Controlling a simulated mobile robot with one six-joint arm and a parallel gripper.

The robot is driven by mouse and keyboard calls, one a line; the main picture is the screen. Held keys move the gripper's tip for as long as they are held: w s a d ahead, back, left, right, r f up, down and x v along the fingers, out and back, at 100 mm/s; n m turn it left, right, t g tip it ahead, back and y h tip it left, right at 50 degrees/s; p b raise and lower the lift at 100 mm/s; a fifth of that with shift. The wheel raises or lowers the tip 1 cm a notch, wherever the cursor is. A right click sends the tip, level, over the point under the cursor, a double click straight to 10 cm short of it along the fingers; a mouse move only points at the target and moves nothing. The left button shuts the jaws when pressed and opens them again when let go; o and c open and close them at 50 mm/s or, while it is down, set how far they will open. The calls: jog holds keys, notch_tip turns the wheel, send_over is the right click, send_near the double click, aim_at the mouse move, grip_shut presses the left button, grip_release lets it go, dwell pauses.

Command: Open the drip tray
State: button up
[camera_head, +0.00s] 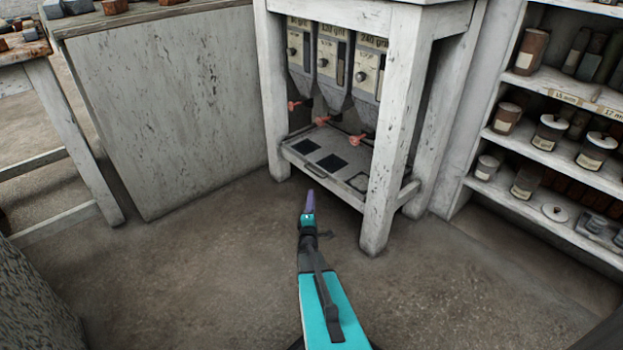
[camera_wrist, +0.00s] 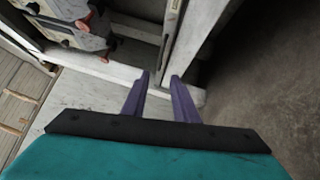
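The drip tray (camera_head: 338,188) is a grey-white slab low in the white stand, under the dispensers. Square patches, two of them dark, show on its top, and it appears pushed in between the stand's legs. My gripper (camera_head: 309,196) has purple fingers and is in front of the tray's front edge, seemingly apart from it. In the wrist view my gripper (camera_wrist: 160,77) is open, with a gap between its fingers and nothing held. I cannot clearly make out the tray's front in the wrist view.
Dispensers (camera_head: 331,55) with reddish outlet levers hang above the tray. The stand's front leg (camera_head: 388,130) is right of the tray. A white cabinet (camera_head: 175,105) stands left, shelves with jars (camera_head: 550,130) right. The floor (camera_head: 210,260) in front is clear.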

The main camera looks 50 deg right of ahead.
jog(key=b+x, duration=0.4)
jog(key=x, duration=0.9)
jog(key=shift+w+d+b, duration=0.25)
jog(key=shift+w+b, duration=0.05)
jog(key=shift+b, duration=0.1)
grip_shut()
dwell(1.1)
